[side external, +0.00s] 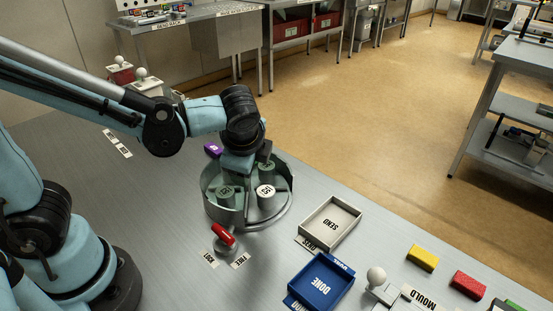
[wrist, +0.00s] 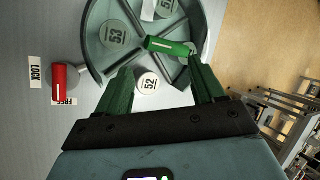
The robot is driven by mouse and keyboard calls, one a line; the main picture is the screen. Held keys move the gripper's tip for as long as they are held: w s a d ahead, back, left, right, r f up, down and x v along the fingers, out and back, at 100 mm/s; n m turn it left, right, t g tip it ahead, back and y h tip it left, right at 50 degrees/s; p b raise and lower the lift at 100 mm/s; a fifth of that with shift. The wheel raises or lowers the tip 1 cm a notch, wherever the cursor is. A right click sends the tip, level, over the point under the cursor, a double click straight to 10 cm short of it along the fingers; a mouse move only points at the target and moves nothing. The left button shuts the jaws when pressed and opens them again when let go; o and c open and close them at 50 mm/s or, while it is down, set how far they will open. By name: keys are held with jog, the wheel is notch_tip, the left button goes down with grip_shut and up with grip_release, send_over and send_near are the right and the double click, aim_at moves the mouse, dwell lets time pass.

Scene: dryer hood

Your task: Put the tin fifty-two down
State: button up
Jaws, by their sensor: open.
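The tin fifty-two (wrist: 148,83) has a pale round top marked 52. It stands inside a round, open-topped grey-green holder (wrist: 92,40) divided by spokes. The same tin (side external: 265,191) shows at the right of the holder in the side view. My gripper (wrist: 160,72) is open, its two green fingers spread with the tin's top in the gap between them. In the side view my gripper (side external: 243,168) is low over the holder. Contact with the tin cannot be told. Tin 53 (wrist: 115,36) stands in another compartment. A green handle (wrist: 169,46) shows near the holder's middle.
A red lever (side external: 223,236) stands in front of the holder, near LOCK and FREE labels. A grey SEND tray (side external: 353,211) and blue DONE tray (side external: 346,287) lie to the right. Yellow (side external: 422,257) and red (side external: 468,284) blocks lie further right. A purple block (side external: 213,150) lies behind.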

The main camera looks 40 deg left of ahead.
jog(key=s+a+n+h, duration=0.1)
jog(key=n, duration=0.1)
jog(key=s+a+r+n+t+h, duration=0.1)
jog(key=n, duration=0.2)
jog(key=s+a+r+n+h, duration=0.1)
jog(key=n, duration=0.2)
jog(key=shift+s+r, duration=0.1)
jog(key=shift+s, duration=0.1)
jog(key=n, duration=0.1)
jog(key=n+t+h, duration=0.1)
jog(key=s+r+n, duration=0.1)
jog(key=shift+a+n+t, duration=0.35)
jog(key=shift+n+t, duration=0.05)
jog(key=shift+n+h, duration=0.3)
jog(key=shift+c, duration=1.1)
jog(key=n+g, duration=0.3)
jog(key=g, duration=0.4)
send_over(266, 191)
jog(key=f, duration=0.6)
jog(key=shift+w+a+f, duration=0.2)
jog(key=shift+a+f, duration=0.05)
jog(key=shift+s+d+f, duration=0.1)
jog(key=shift+f, duration=1.25)
jog(key=shift+s+d+f, duration=0.1)
jog(key=shift+f, duration=1.25)
